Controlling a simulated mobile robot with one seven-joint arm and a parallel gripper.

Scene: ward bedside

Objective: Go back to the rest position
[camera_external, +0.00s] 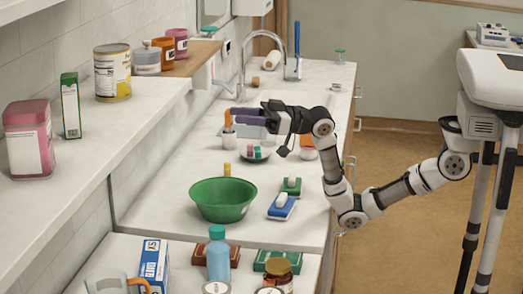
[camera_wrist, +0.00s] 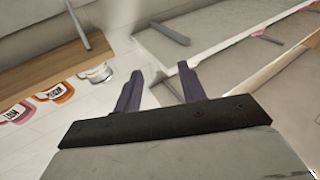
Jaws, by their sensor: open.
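The fingers are small and partly hidden in the external view.
A green bowl (camera_external: 222,199), a blue sponge-like item (camera_external: 281,207) and a green one (camera_external: 291,186) stand on the counter. A tap (camera_external: 297,50) rises at the back. Bottles and boxes crowd the front.

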